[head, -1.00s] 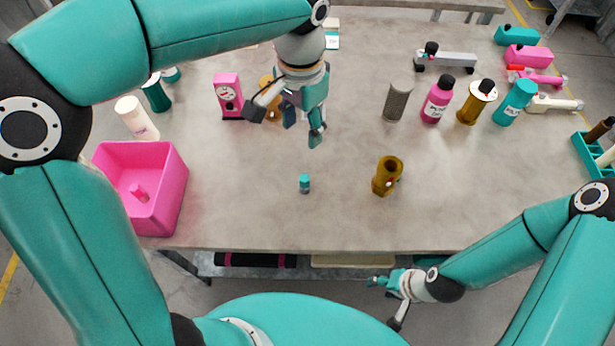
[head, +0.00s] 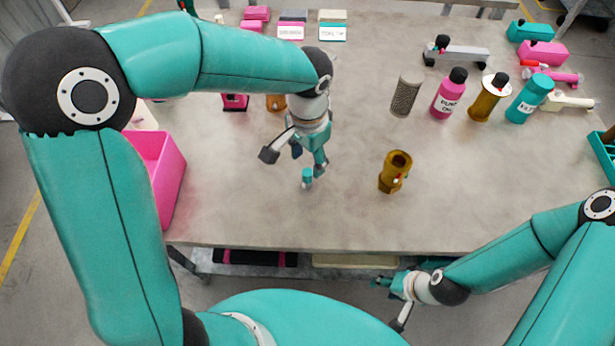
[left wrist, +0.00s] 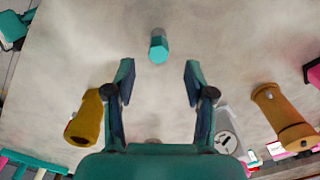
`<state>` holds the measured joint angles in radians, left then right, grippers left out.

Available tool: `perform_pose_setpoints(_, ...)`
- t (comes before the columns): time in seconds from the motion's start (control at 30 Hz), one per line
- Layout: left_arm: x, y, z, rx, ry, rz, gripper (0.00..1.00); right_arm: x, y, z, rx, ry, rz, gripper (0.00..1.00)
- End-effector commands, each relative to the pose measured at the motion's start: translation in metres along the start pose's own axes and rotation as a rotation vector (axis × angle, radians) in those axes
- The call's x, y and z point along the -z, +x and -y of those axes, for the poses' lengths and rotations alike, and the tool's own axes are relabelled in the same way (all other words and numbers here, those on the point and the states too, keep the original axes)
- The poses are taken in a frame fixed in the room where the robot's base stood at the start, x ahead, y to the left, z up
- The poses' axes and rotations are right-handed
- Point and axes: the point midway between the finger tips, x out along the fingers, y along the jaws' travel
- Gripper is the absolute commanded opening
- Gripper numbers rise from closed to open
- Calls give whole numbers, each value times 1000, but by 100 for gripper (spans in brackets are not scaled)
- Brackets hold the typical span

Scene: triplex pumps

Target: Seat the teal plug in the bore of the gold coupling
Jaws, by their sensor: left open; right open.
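The teal plug (head: 307,176) stands upright on the table, left of the gold coupling. In the left wrist view the plug (left wrist: 158,46) is ahead of the fingertips, centred between them and apart from both. The gold coupling (head: 393,174) stands upright with its dark bore facing up; I take the gold piece at left in the left wrist view (left wrist: 84,118) to be it. My left gripper (head: 294,163) is open and empty, just above and behind the plug; it also shows in the left wrist view (left wrist: 159,76). My right gripper (head: 388,300) is open and empty, below the table's front edge.
A pink bin (head: 165,178) stands at the left edge. A grey cylinder (head: 405,96), pink bottle (head: 448,94), gold cylinder (head: 487,100) and teal bottle (head: 528,101) stand at back right. The table between plug and coupling is clear.

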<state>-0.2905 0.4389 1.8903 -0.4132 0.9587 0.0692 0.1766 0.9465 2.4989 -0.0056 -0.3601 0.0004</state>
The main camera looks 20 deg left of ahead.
Motion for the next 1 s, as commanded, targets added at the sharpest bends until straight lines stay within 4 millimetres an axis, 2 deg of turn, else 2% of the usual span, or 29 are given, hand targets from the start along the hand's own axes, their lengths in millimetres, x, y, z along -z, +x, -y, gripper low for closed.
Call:
perform_pose_setpoints(0.17,-1,10,0,-1,0,3,54,0,-1,0,0,0,0,49)
perform_pose_setpoints(0.5,-4,53,-1,-1,-2,2,54,0,-5,2,0,0,0,49)
perform_pose_setpoints(0.77,-3,56,-1,0,-1,0,54,0,-5,2,0,0,0,49)
perform_pose_setpoints(0.87,-3,56,-1,-1,-1,0,41,0,-5,2,0,0,0,49)
perform_pose_setpoints(1.0,-3,56,-2,-1,-1,-1,18,0,-5,2,0,0,0,49)
